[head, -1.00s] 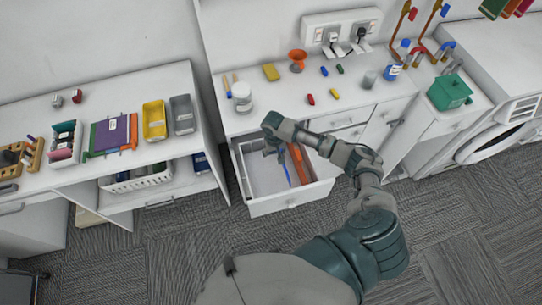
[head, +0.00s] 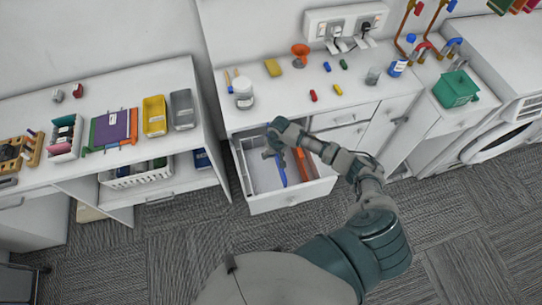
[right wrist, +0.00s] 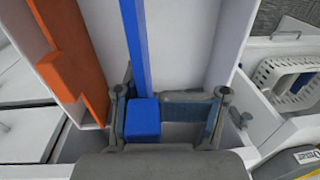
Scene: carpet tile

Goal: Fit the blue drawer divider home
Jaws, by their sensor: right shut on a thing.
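The blue drawer divider (head: 281,173) is inside the open white drawer (head: 291,199), left of an orange divider (head: 300,165). My right gripper (head: 271,150) is over the drawer and shut on the blue divider. In the right wrist view, the blue divider (right wrist: 136,45) runs away from the gripper (right wrist: 165,112), with its thick blue end block between the fingers. The orange divider (right wrist: 75,70) stands beside it on the left, apart from it. Whether the blue divider touches the drawer floor cannot be told. My left gripper is not in view.
The counter above the drawer holds a white jar (head: 243,94), an orange funnel (head: 300,51) and a yellow sponge (head: 272,67). A shelf unit with trays (head: 154,116) and a white basket (head: 137,174) stands at left. Carpet in front of the drawer is clear.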

